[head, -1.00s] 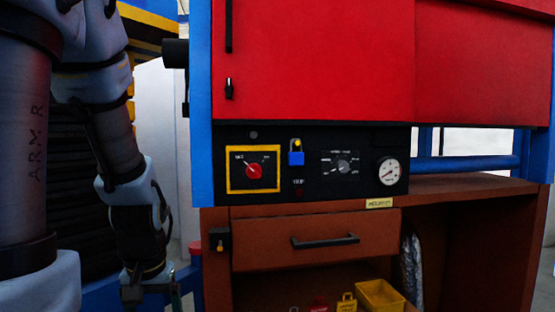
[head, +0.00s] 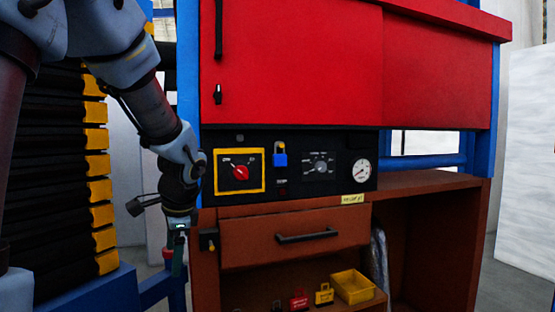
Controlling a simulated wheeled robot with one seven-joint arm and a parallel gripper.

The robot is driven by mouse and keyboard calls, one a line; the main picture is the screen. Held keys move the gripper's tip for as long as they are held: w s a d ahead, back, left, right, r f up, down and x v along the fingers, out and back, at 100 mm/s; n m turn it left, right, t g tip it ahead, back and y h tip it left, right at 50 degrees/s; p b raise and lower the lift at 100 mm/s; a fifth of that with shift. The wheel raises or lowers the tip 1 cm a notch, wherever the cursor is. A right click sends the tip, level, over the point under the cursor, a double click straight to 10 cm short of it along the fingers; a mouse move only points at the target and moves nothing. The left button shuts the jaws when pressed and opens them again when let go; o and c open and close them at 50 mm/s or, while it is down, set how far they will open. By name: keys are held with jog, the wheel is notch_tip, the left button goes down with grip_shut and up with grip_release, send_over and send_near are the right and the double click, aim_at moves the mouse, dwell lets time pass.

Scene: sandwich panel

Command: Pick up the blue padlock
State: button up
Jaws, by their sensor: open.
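The blue padlock (head: 280,159) hangs upright on the black control panel (head: 334,186), below a small yellow tag or fitting. It sits between the yellow-framed red rotary switch (head: 240,171) and a second dial. My gripper (head: 178,262) points down at the left of the cabinet, lower than the padlock and well to its left. Its fingers are small in the head view and partly dark. It is apart from the padlock, and I see nothing held in it.
A drawer with a black handle (head: 307,236) is below the panel. The shelf under it holds a yellow bin (head: 353,286), a yellow padlock (head: 324,293) and a red padlock (head: 299,299). A red cabinet door (head: 290,65) is above. Open floor lies at the right.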

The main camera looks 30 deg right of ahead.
jog(key=w+d+r+m+t, duration=0.3)
jog(key=d+r+m, duration=0.7)
jog(key=d, duration=0.4)
jog(key=m+t+h+p, duration=0.25)
jog(key=m+t, duration=0.25)
jog(key=m, duration=0.5)
send_near(281, 154)
jog(key=x, duration=0.4)
jog(key=shift+s+a+f, duration=0.15)
jog(key=shift+s+f, duration=0.05)
jog(key=shift+f, duration=0.2)
jog(key=x, duration=0.1)
jog(key=p+x, duration=0.2)
jog(key=x, duration=0.1)
jog(key=shift+w+r, duration=0.2)
jog(key=shift+w, duration=0.05)
jog(key=shift+w+f, duration=0.3)
jog(key=shift+w, duration=0.1)
grip_shut()
